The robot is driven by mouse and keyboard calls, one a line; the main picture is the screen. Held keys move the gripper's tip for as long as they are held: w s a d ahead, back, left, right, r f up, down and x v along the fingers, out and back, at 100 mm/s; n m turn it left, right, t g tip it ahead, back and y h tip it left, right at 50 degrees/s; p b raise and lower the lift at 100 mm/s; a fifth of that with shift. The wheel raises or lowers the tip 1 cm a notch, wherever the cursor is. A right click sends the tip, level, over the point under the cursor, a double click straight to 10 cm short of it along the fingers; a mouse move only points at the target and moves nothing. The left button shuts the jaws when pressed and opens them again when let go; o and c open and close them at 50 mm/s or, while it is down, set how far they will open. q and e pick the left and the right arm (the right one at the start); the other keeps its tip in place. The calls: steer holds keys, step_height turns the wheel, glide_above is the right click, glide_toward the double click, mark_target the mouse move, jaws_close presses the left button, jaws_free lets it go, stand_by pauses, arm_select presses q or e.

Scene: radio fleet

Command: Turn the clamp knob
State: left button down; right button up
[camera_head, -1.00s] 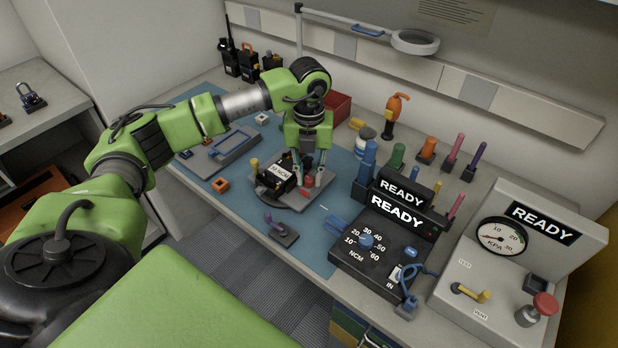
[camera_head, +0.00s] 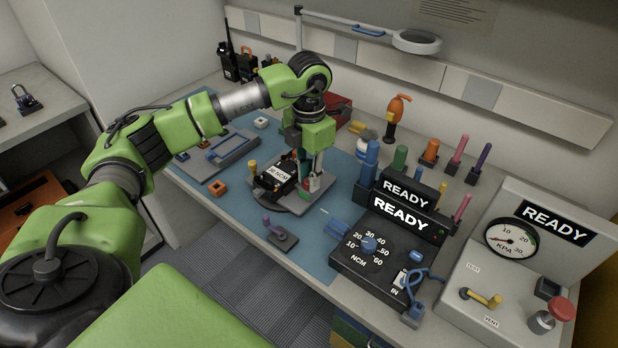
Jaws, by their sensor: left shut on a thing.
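The clamp fixture (camera_head: 268,199) is a grey plate on a dark round base on the blue mat. It holds a black radio with a white "30 NCM" label (camera_head: 281,173). A red knob (camera_head: 304,189) sits at the fixture's right side, partly hidden by the fingers. My left gripper (camera_head: 312,179) points down over this knob, its fingers closed around it. A yellow-topped post (camera_head: 253,167) stands at the fixture's left corner. My right gripper is not in view.
A purple-handled tool on a small base (camera_head: 281,236) stands in front of the fixture. A black torque box reading READY (camera_head: 385,250) is to the right, with a pressure tester (camera_head: 510,270) beyond it. An orange block (camera_head: 218,187) lies on the mat.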

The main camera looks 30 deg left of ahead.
arm_select(q)
steer(key=shift+m, duration=0.5)
steer(key=c, duration=1.8)
jaws_free()
steer(key=shift+c, duration=0.2)
steer(key=shift+r, duration=0.15)
step_height(320, 180, up, 12)
